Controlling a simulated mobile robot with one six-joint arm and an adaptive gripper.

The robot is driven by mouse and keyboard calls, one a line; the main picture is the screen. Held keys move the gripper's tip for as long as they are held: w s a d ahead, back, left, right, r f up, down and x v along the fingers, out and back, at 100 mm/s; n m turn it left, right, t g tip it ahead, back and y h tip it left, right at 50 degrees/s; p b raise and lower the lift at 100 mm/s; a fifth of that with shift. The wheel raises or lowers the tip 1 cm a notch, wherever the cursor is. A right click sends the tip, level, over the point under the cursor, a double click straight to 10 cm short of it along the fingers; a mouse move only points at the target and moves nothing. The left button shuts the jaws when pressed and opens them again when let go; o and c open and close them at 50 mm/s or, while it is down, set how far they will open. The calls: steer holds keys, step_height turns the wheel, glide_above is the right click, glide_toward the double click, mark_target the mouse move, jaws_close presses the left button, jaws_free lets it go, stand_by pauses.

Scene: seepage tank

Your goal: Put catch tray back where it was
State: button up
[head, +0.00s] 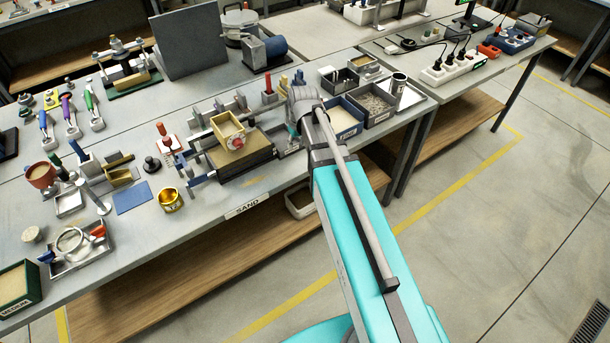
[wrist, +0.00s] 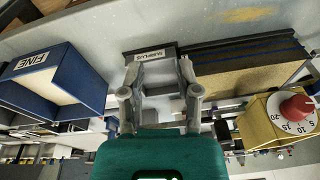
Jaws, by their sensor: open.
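My gripper (wrist: 160,92) is open in the wrist view, its two grey fingers apart. No held object can be made out between them. Just beyond the fingertips is a dark-edged piece with a SURPLUS label (wrist: 150,55). The sand-filled tank (head: 240,151) stands left of my gripper in the head view; its sandy side (wrist: 240,82) shows at right in the wrist view. No tray is marked as the catch tray, so I cannot tell which it is. A small shallow metal tray (head: 68,204) sits at the left of the bench. My arm hides part of the bench by the gripper.
The blue FINE bin (wrist: 65,75) is left of my gripper in the wrist view. A yellow box with a red dial (wrist: 283,118) sits on the tank. A grey bin (head: 380,103) stands at right. A white bin (head: 300,203) is under the bench. The bench front left of SAND is partly clear.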

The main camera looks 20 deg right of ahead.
steer(key=s+a+m+g, duration=0.1)
steer(key=s, duration=1.3)
steer(key=shift+a+f+m+g+h, duration=0.15)
steer(key=shift+a+m+g+h, duration=0.05)
steer(key=shift+m+g+h, duration=0.2)
